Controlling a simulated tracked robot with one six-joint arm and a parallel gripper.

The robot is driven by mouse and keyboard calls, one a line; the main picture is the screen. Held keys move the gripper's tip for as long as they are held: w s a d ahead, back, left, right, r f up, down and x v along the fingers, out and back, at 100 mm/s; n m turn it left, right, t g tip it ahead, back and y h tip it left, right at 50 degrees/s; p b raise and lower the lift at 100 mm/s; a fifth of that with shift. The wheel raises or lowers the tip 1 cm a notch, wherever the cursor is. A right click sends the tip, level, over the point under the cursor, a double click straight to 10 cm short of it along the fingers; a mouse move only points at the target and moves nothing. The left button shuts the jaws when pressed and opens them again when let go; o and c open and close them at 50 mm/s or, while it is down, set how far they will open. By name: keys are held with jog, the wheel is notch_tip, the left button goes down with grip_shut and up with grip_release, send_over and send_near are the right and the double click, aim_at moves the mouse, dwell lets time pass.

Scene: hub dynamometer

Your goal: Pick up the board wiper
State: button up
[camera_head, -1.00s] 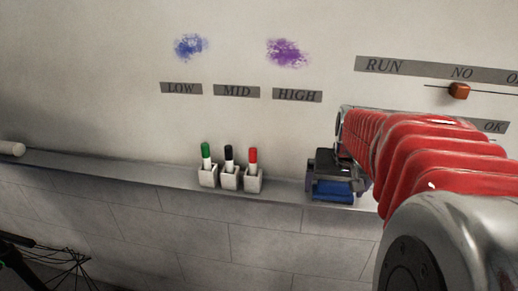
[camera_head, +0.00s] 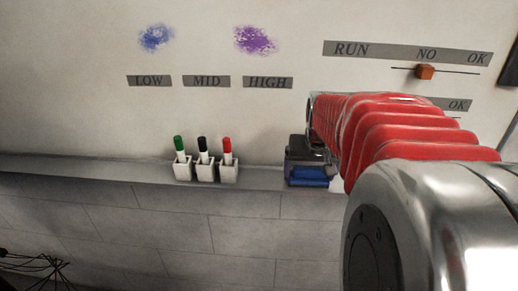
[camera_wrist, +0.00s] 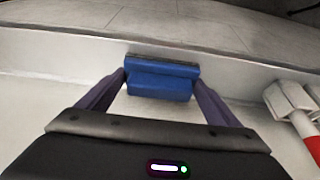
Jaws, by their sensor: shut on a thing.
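The board wiper (camera_head: 308,177) is a blue block with a dark edge strip, at the ledge below the whiteboard in the head view. In the wrist view the blue wiper (camera_wrist: 160,80) sits between the two purple-grey fingers. My gripper (camera_wrist: 160,88) is shut on it, one finger at each end. In the head view my gripper (camera_head: 310,158) is partly hidden behind my red arm, just above and behind the wiper. I cannot tell whether the wiper still touches the ledge.
The grey ledge (camera_head: 100,170) runs along the whiteboard. Three white holders with green (camera_head: 180,150), black (camera_head: 203,151) and red (camera_head: 227,151) markers stand left of the wiper. Blue (camera_head: 156,38) and purple (camera_head: 255,40) smudges mark the board. An orange slider knob (camera_head: 425,72) is at upper right.

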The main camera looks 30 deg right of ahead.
aim_at(311, 169)
jog(key=shift+c, duration=1.2)
jog(key=shift+r, duration=0.1)
notch_tip(311, 169, up, 10)
jog(key=shift+f, duration=0.1)
jog(key=o, duration=0.5)
jog(key=c, duration=0.3)
jog(key=shift+c, duration=0.2)
jog(key=shift+s, duration=0.1)
